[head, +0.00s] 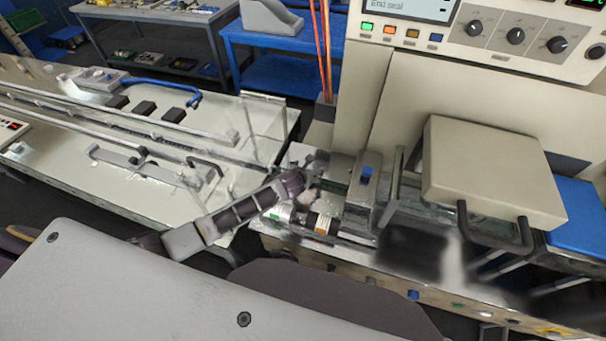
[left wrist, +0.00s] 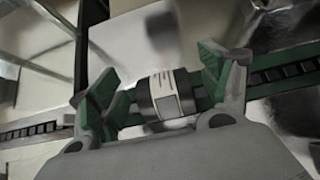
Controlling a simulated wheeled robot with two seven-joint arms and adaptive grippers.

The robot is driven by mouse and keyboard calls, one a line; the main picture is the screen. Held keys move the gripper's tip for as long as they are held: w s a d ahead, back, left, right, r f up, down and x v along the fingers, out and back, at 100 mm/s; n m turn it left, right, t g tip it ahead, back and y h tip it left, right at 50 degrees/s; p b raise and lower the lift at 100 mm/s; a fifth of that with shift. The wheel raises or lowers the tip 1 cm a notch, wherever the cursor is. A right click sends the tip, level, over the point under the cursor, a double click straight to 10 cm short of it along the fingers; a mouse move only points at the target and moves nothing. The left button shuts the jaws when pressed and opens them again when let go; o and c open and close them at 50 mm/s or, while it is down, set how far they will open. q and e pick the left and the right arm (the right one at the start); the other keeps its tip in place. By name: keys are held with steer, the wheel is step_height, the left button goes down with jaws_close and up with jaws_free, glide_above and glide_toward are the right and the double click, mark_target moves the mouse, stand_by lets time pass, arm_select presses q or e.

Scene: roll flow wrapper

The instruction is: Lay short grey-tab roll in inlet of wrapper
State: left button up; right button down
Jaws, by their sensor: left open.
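A short roll (left wrist: 168,95) with a white printed label and dark grey ends lies between the fingers of my left gripper (left wrist: 160,88) in the left wrist view. The fingers are open, with a gap on both sides of the roll. The roll appears to lie in line with the green and black chain track of the inlet (left wrist: 275,75). In the head view my left gripper (head: 308,190) is at the left end of the wrapper's inlet (head: 332,187), and the roll is mostly hidden by it. My right gripper is not in view.
A white roll with a green tab (head: 283,212) and one with an orange tab (head: 322,223) stand close in front of the gripper. A metal block with a blue knob (head: 367,175) and the beige wrapper housing (head: 490,170) are to the right. A white conveyor table (head: 130,185) is at left.

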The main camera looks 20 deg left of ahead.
arm_select(q)
steer(key=v, duration=1.1)
steer(key=shift+s+r, duration=0.25)
steer(key=shift+s, duration=0.05)
stand_by(1.0)
steer(key=shift+s, duration=0.1)
